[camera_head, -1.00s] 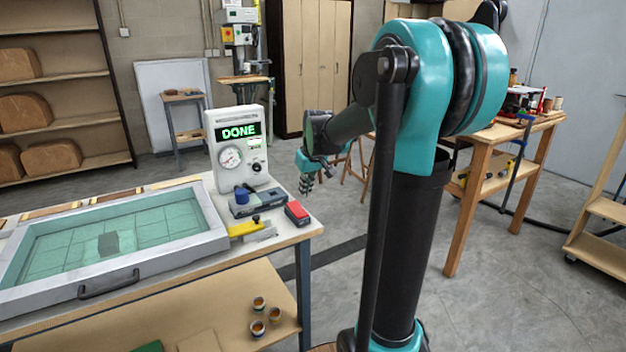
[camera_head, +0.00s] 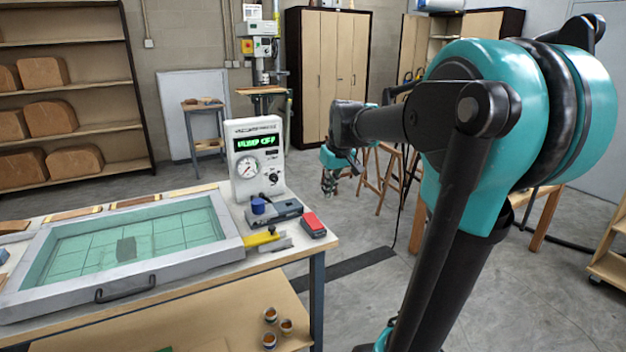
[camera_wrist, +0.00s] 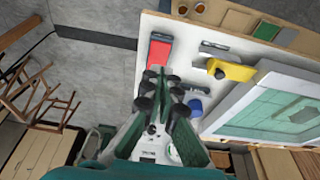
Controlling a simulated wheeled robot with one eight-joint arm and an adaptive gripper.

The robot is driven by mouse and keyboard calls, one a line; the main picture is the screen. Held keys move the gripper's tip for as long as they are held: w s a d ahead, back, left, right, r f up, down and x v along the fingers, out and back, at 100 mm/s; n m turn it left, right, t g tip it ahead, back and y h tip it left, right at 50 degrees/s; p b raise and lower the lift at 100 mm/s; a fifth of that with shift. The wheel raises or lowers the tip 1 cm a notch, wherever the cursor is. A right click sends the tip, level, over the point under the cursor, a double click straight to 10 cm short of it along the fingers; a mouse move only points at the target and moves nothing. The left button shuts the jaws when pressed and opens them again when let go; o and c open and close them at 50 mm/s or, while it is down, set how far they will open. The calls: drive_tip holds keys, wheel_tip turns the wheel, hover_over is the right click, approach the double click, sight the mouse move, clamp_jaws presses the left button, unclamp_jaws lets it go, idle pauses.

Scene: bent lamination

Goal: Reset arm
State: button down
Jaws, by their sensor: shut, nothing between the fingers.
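My gripper (camera_head: 329,184) hangs in the air to the right of the workbench, past its right edge in the head view. It is shut and empty, and its fingers (camera_wrist: 163,82) also show in the wrist view, pointing toward the bench end. My teal and black arm reaches out from the right of the head view. The white control box (camera_head: 256,160) stands at the bench's back right, its green display reading what looks like "PUMP OFF". The framed vacuum press (camera_head: 170,272) lies closed on the bench with a dark piece (camera_head: 127,248) under its teal sheet.
A stool (camera_head: 376,170) stands behind my gripper. Small cups (camera_head: 270,316) sit on the lower shelf.

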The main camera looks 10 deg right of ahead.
drive_tip(key=s+d+f+m+h, duration=0.1)
drive_tip(key=s+f+m, duration=0.2)
drive_tip(key=s+f, duration=1.8)
drive_tip(key=shift+s+d+f+m+t, duration=0.2)
drive_tip(key=shift+s+f+m+t, duration=0.15)
drive_tip(key=shift+s, duration=0.2)
